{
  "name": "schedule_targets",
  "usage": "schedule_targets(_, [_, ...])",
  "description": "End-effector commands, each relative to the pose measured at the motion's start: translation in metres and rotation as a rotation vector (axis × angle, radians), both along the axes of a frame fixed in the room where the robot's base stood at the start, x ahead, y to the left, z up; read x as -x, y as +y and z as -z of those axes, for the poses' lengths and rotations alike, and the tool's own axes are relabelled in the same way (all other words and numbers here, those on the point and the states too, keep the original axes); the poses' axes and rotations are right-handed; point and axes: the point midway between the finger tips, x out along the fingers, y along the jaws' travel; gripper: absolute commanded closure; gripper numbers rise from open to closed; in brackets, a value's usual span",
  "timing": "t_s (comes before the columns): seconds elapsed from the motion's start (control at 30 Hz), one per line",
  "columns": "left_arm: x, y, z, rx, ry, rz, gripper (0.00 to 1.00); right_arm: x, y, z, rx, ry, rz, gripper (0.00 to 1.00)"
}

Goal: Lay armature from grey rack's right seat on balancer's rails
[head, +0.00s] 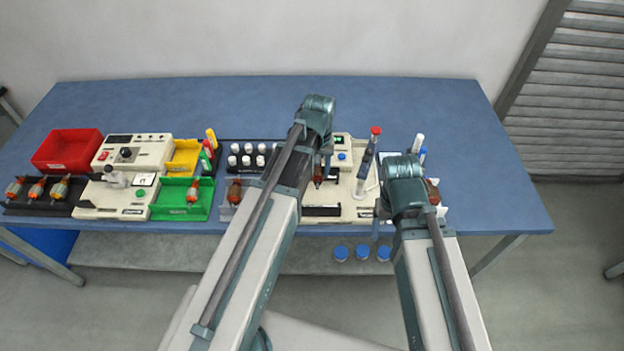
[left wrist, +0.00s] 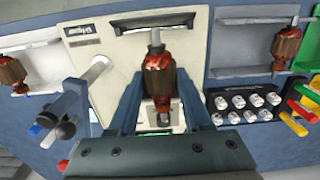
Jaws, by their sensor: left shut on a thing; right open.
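My left gripper (head: 323,172) is shut on an armature with copper-red windings (head: 319,174). In the left wrist view the armature (left wrist: 157,78) sits between the two fingers, its shaft pointing along them. It is over the cream machine (head: 355,207) that I take for the balancer; it also shows in the left wrist view (left wrist: 105,50). The rails are mostly hidden by the armature and fingers, and I cannot tell whether it touches them. My right gripper (head: 378,226) is open at the machine's right front, its fingers partly hidden.
Grey trays flank the machine, with an armature on the left (head: 234,191) and one on the right (head: 433,190). A dark rack (head: 20,208) with several armatures, a red bin (head: 66,150) and a green bin (head: 183,212) stand at left. The table's back is clear.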

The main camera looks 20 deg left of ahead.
Motion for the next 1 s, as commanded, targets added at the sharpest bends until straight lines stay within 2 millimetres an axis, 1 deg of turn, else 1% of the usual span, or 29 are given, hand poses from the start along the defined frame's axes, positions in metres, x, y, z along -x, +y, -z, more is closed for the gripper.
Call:
schedule_targets(0.03, [-0.004,0.0,-0.003,0.0,0.0,-0.001,1.0,0.0,0.0,-0.003,0.0,0.0,0.0,0.24])
schedule_targets(0.17, [-0.005,0.0,-0.003,0.0,0.0,-0.001,1.0,0.0,0.0,-0.003,0.0,0.0,-0.001,0.24])
schedule_targets(0.33, [-0.004,0.0,0.001,0.0,0.0,-0.001,1.0,0.0,0.0,0.001,0.0,0.0,0.0,0.24])
schedule_targets(0.47, [-0.004,0.0,0.007,0.0,0.0,-0.001,1.0,0.0,0.0,0.007,0.0,0.0,0.0,0.24])
schedule_targets(0.67, [-0.004,0.0,0.025,0.0,0.0,-0.001,1.0,0.0,0.0,0.025,0.0,0.0,0.0,0.24])
schedule_targets(1.0, [-0.004,0.0,0.064,0.0,0.0,0.0,1.0,0.0,0.0,0.064,0.0,0.0,0.0,0.24])
